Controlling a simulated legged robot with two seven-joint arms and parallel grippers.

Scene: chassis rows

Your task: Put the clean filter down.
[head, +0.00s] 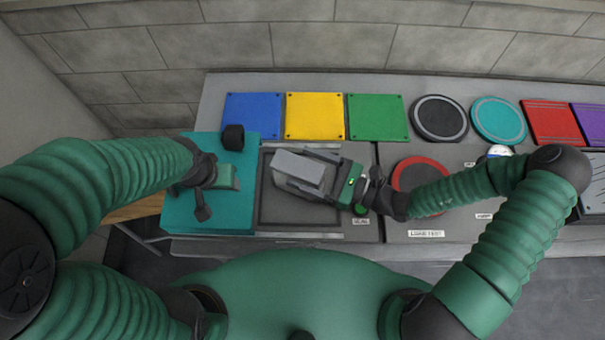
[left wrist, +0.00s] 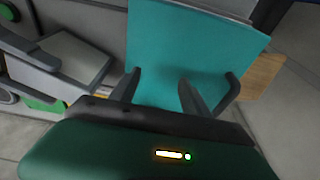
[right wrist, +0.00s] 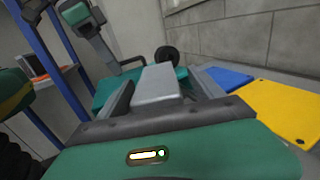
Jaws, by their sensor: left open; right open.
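The filter, a light grey block (head: 300,168), is over the dark framed recess (head: 268,208) left of centre in the head view. It also shows in the right wrist view (right wrist: 160,82) and at the left of the left wrist view (left wrist: 72,60). My right gripper (head: 304,176) is open, with its fingers on either side of the block. I cannot tell whether they touch it or whether the block rests fully on the surface below. My left gripper (head: 204,192) is open and empty above a teal box (head: 180,215), which fills the middle of the left wrist view (left wrist: 190,45).
A black knob (head: 232,137) stands at the teal box's back right corner. Blue (head: 253,116), yellow (head: 315,116) and green (head: 377,117) plates lie behind the recess. Round pads, including a red-rimmed one (head: 403,175), lie to the right. A block wall closes the back.

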